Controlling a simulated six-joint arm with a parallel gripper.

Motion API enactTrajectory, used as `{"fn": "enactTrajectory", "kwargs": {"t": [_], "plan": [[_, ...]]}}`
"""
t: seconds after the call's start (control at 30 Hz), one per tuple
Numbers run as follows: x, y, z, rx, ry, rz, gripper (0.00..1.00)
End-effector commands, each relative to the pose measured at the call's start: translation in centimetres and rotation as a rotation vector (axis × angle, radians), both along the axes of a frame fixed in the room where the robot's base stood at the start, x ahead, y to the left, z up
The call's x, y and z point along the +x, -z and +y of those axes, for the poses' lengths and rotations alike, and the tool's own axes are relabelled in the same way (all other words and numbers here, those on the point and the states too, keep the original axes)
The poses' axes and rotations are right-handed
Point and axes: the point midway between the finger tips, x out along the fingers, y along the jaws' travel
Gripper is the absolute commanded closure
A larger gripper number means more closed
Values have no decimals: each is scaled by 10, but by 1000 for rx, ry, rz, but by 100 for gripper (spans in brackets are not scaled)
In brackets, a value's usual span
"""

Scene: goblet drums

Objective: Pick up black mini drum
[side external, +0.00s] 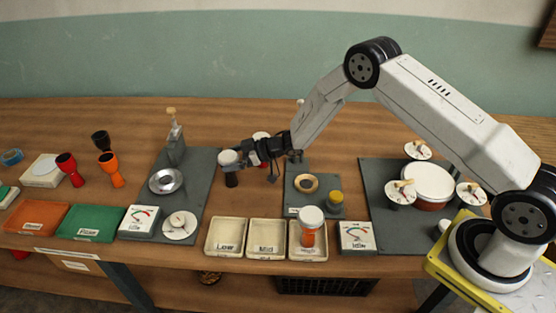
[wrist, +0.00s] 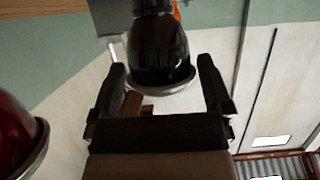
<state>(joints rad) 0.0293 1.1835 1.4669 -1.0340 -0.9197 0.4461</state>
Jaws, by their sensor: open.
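My gripper (side external: 243,160) is open, with a finger on each side of the drum in the wrist view (wrist: 163,85). Gaps show beside the drum; contact cannot be told.
A red drum (wrist: 15,135) is close by at the wrist view's left; a white-headed drum (side external: 261,136) stands behind my gripper. Trays marked Low (side external: 226,252) and Mid (side external: 266,252) sit in front.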

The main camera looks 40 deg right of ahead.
Motion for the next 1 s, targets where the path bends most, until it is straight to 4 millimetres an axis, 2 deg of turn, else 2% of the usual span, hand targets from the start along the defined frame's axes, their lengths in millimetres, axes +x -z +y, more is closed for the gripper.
{"fn": "enactTrajectory", "kwargs": {"t": [0.2, 0.73, 0.77, 0.8, 0.97, 1.0], "plan": [[9, 5, 9, 0, 1, 0, 0], [10, 5, 10, 0, 1, 0, 0], [10, 5, 10, 0, 1, 0, 6], [10, 5, 10, 0, 1, 0, 19], [10, 5, 10, 0, 1, 0, 70], [10, 5, 10, 0, 1, -1, 73]]}}
